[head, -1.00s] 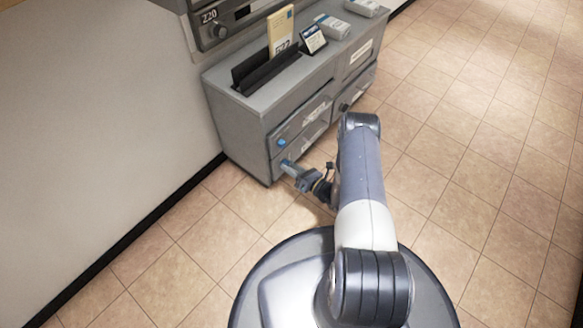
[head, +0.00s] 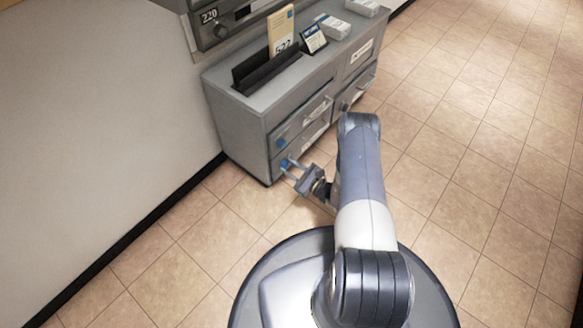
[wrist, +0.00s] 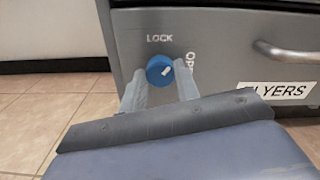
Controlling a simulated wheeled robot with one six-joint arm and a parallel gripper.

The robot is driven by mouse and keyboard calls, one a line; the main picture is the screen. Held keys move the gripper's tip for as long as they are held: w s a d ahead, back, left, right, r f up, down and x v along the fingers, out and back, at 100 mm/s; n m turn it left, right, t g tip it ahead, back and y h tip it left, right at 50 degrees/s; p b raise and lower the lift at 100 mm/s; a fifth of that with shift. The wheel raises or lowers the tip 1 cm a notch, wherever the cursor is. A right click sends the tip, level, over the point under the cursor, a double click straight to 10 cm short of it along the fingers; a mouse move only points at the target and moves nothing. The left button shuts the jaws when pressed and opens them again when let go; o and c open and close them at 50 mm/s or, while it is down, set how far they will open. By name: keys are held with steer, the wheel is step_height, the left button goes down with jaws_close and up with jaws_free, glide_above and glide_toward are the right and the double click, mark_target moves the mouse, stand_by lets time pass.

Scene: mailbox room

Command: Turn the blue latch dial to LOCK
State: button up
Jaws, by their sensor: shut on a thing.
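The blue latch dial (wrist: 160,70) is on the grey drawer front in the wrist view. The word LOCK is above it and OPEN, partly hidden by a finger, is to its right. The dial's short white mark is slanted and sits right of its centre. My gripper (wrist: 160,88) has one finger on each side of the dial and is shut on it. In the head view my gripper (head: 291,168) is at the lower drawer's dial (head: 285,162).
The grey cabinet (head: 232,125) holds several drawers; another blue dial (head: 281,142) is on the drawer above. A drawer handle (wrist: 285,50) and a FLYERS label (wrist: 275,89) are right of the dial. The tiled floor (head: 470,150) to the right is clear.

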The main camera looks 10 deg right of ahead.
steer(key=n, duration=0.4)
steer(key=shift+n, duration=1.9)
steer(key=o, duration=1)
steer(key=shift+s, duration=0.1)
steer(key=p+v, duration=0.3)
steer(key=v, duration=0.7)
steer(key=shift+s+d, duration=0.2)
steer(key=shift+s, duration=0.05)
